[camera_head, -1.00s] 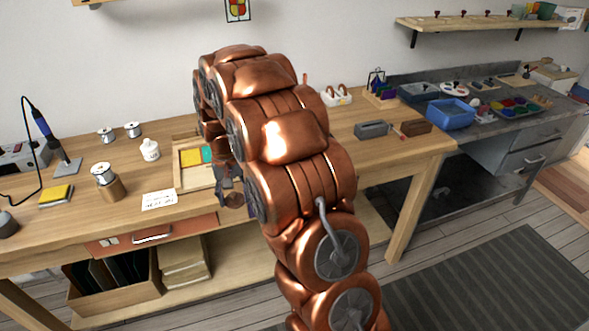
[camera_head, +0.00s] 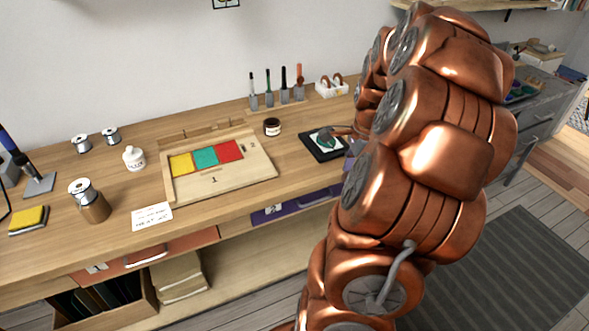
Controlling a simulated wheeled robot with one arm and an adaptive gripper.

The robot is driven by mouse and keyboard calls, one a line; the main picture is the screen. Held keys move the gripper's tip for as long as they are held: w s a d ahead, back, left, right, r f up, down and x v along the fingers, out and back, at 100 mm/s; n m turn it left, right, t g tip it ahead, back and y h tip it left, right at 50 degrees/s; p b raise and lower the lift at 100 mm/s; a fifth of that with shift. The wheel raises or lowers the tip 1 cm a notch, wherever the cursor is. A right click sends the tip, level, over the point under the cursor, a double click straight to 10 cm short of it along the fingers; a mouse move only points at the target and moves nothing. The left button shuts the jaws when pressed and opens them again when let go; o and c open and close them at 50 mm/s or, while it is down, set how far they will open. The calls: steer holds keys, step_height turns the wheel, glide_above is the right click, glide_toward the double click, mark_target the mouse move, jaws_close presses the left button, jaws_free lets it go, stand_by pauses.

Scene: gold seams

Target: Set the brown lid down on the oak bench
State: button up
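The oak bench (camera_head: 110,176) runs across the view. My copper arm stands in front of its right part and hides most of my gripper. Only a small dark piece of what looks like the gripper (camera_head: 353,148) shows at the arm's left edge, beside a black mat. I cannot see the fingertips or whether they hold anything. I cannot make out the brown lid as a separate thing.
A wooden board with yellow, teal and red panes (camera_head: 222,188) lies mid-bench. The black mat (camera_head: 312,145) bears a green and white piece. Upright tools (camera_head: 268,98) and a white holder (camera_head: 331,86) stand behind. A white card (camera_head: 152,216) lies front left. Bare wood shows around the jar.

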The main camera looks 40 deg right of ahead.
steer(key=shift+s+d+m, duration=0.2)
steer(key=shift+s+m, duration=0.2)
steer(key=shift+m, duration=0.1)
steer(key=p, duration=0.4)
glide_above(301, 172)
steer(key=shift+s+d+f, duration=0.2)
steer(key=shift+s+f, duration=0.1)
steer(key=shift+f, duration=0.4)
steer(key=shift+w+f+p, duration=0.1)
steer(key=shift+f+p, duration=0.7)
steer(key=shift+f, duration=0.95)
steer(key=shift+f, duration=0.25)
steer(key=o, duration=0.9)
steer(key=shift+r, duration=0.1)
steer(key=shift+o, duration=0.2)
step_height(301, 172, up, 12)
steer(key=s+d+b, duration=0.1)
steer(key=b, duration=0.2)
